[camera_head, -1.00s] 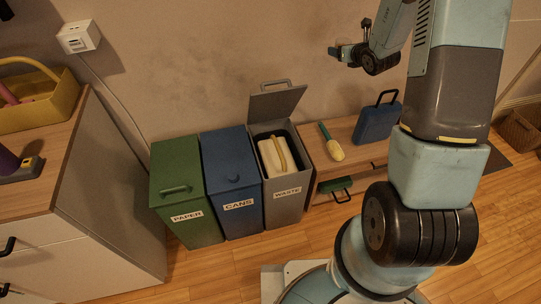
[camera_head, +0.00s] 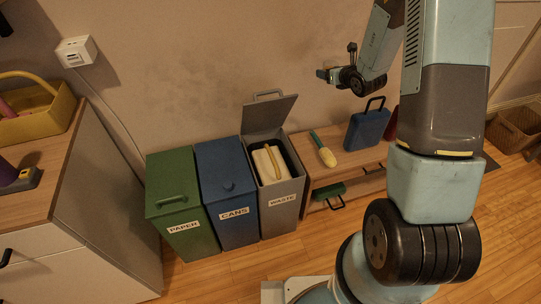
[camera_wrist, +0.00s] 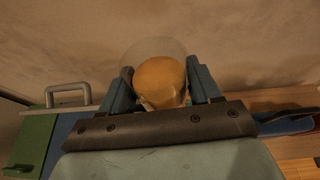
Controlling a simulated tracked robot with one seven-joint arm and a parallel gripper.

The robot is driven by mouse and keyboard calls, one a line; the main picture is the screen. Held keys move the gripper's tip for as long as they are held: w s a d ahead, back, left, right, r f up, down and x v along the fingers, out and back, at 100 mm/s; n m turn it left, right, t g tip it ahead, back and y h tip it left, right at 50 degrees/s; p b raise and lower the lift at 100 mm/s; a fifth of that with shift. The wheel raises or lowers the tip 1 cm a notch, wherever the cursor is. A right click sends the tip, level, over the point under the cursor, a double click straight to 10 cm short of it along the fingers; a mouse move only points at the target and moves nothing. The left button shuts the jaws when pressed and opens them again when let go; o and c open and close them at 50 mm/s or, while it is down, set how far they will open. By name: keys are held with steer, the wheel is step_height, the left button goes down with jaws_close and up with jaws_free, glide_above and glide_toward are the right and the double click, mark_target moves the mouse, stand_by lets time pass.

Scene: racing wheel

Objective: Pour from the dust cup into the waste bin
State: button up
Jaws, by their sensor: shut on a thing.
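The dust cup (camera_wrist: 160,55) is a clear round cup with an orange-brown mass in it, seen in the wrist view. My gripper (camera_wrist: 163,85) is shut on it, one finger on each side. In the head view my gripper (camera_head: 326,75) is high against the wall, above and to the right of the waste bin; the cup cannot be made out there. The grey waste bin (camera_head: 283,212) stands at the right end of the bin row with its lid (camera_head: 270,113) raised. A cream object with a yellow handle (camera_head: 268,165) sits in its opening.
The closed green paper bin (camera_head: 185,235) and blue cans bin (camera_head: 238,212) stand left of the waste bin. A low wooden bench (camera_head: 347,172) on the right bears a brush (camera_head: 325,153) and a blue case (camera_head: 367,130). A cabinet (camera_head: 90,220) stands at left.

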steer(key=s+a+f+n+y, duration=0.1)
steer(key=a+f, duration=0.2)
steer(key=f, duration=0.4)
steer(key=s+a+f+n+g+y, duration=0.1)
steer(key=a+f, duration=0.2)
steer(key=f, duration=0.3)
steer(key=s+a+f+n+y, duration=0.1)
steer(key=s+a+f, duration=0.1)
steer(key=a+f, duration=0.35)
steer(key=s+a+f, duration=1.1)
steer(key=a+f, duration=0.2)
steer(key=a, duration=0.3)
steer(key=shift+a+f, duration=0.15)
steer(key=shift+f, duration=0.1)
steer(key=shift+w, duration=0.1)
